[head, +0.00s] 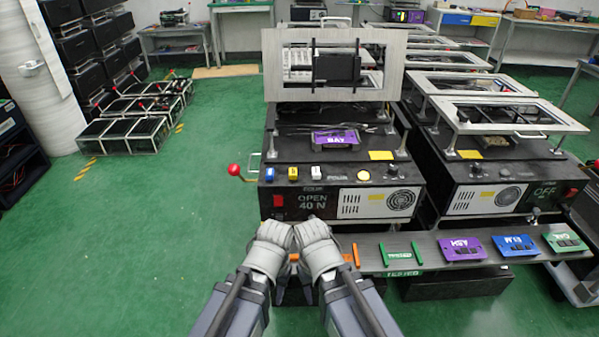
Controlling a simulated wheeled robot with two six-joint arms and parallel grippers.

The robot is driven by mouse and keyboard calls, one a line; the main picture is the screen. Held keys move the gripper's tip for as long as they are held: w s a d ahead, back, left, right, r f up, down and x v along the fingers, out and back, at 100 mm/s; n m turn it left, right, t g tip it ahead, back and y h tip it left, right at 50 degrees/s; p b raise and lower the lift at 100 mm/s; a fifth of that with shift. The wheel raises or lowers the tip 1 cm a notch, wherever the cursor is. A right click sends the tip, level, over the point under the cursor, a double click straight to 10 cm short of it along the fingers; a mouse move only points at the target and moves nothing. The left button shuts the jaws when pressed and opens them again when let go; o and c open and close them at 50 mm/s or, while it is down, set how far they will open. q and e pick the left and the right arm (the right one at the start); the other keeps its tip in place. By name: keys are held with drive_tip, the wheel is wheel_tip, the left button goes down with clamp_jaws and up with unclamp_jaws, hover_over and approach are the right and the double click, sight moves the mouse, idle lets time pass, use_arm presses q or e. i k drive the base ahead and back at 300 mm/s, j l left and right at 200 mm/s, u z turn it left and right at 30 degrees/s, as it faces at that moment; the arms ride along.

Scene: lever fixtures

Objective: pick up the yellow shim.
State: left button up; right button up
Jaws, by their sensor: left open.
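A red-knobbed lever (234,170) sticks out at the fixture's left. A raised metal frame (333,92) stands above it. A low shelf (430,246) with purple, blue and green plates runs right. A second fixture (500,170) stands to the right. Green floor is clear at left.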

sight(293, 173)
drive_tip(key=z, duration=1.35)
drive_tip(key=k+j+z, duration=0.3)
drive_tip(key=k+j, duration=0.4)
drive_tip(key=j, duration=0.1)
